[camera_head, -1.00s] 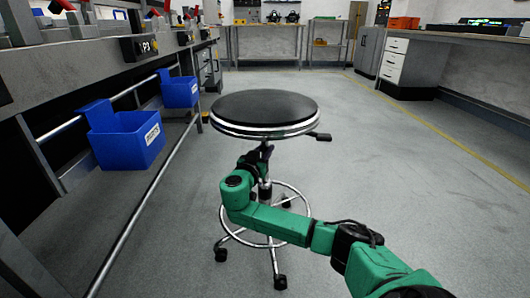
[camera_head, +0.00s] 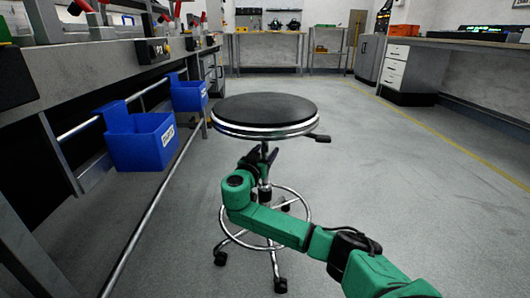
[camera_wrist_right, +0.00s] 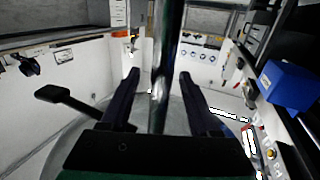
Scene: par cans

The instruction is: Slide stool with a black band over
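The stool (camera_head: 264,107) stands upright in the middle of the head view. It has a round black seat, a shiny rim with a dark band, a side lever, a chrome foot ring and black casters. My right gripper (camera_head: 262,157) is under the seat at the stool's central column. In the right wrist view the column (camera_wrist_right: 166,60) stands between the two dark fingers of my right gripper (camera_wrist_right: 158,88), with a gap visible on each side. The gripper is open around it. My left gripper is not in view.
A workbench with a lower rail (camera_head: 152,212) runs along the left, carrying blue bins (camera_head: 145,145) (camera_head: 190,96) close to the stool. Open grey floor (camera_head: 400,190) lies to the right, with a yellow line. A drawer bench (camera_head: 405,70) stands at the far right.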

